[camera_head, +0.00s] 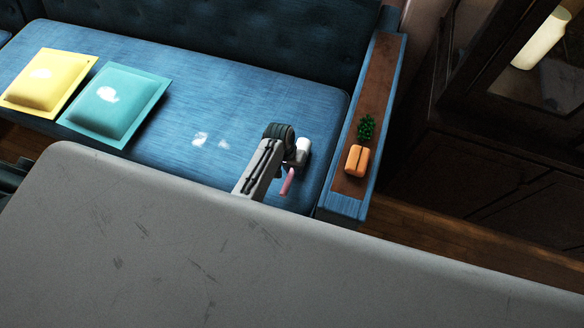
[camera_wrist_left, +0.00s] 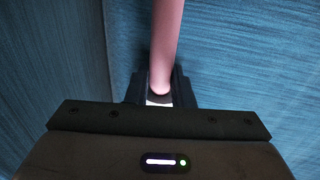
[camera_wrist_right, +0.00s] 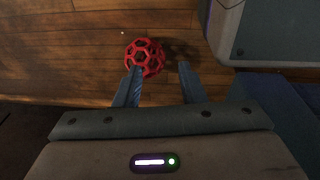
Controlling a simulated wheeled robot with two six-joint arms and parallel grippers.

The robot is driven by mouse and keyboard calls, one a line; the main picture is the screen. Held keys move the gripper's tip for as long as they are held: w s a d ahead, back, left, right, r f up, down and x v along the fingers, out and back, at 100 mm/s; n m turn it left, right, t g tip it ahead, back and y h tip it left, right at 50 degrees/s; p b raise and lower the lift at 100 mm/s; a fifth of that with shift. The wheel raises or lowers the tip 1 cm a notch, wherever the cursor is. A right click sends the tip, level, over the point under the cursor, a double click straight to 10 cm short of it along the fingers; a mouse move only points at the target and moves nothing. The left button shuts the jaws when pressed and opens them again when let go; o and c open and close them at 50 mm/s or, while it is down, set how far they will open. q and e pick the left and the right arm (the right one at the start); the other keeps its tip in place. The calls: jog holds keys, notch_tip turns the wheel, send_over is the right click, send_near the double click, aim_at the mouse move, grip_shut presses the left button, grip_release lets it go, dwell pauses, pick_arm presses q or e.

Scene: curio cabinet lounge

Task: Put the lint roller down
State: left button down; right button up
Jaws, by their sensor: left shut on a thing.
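The lint roller has a white head (camera_head: 303,145) and a pink handle (camera_head: 287,182). My left gripper (camera_head: 292,165) is shut on the handle, over the right end of the blue sofa seat (camera_head: 250,90). The pink handle also shows between the jaws in the left wrist view (camera_wrist_left: 166,45). I cannot tell whether the roller touches the seat. My right gripper (camera_wrist_right: 160,70) is open and empty over the wooden floor, seen only in the right wrist view.
White fuzzy patches (camera_head: 200,139) lie on the seat. A yellow cushion (camera_head: 45,88) and a teal cushion (camera_head: 115,108) lie at left. The armrest (camera_head: 382,75) holds a small plant (camera_head: 366,127) and an orange object (camera_head: 357,160). A red lattice ball (camera_wrist_right: 145,57) lies on the floor.

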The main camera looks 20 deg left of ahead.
pick_arm(q)
jog(key=shift+f, duration=0.15)
jog(key=c, duration=1.3)
grip_release()
pick_arm(e)
jog(key=shift+w, duration=0.25)
pick_arm(q)
jog(key=shift+o, duration=0.2)
jog(key=shift+r, duration=0.4)
notch_tip(320, 180, up, 11)
jog(key=a+p, duration=0.1)
jog(key=a, duration=0.1)
jog(key=shift+a+r, duration=0.15)
jog(key=shift+a, duration=0.05)
pick_arm(e)
jog(key=s+f, duration=0.3)
jog(key=shift+s+d, duration=0.1)
jog(key=shift+d, duration=0.2)
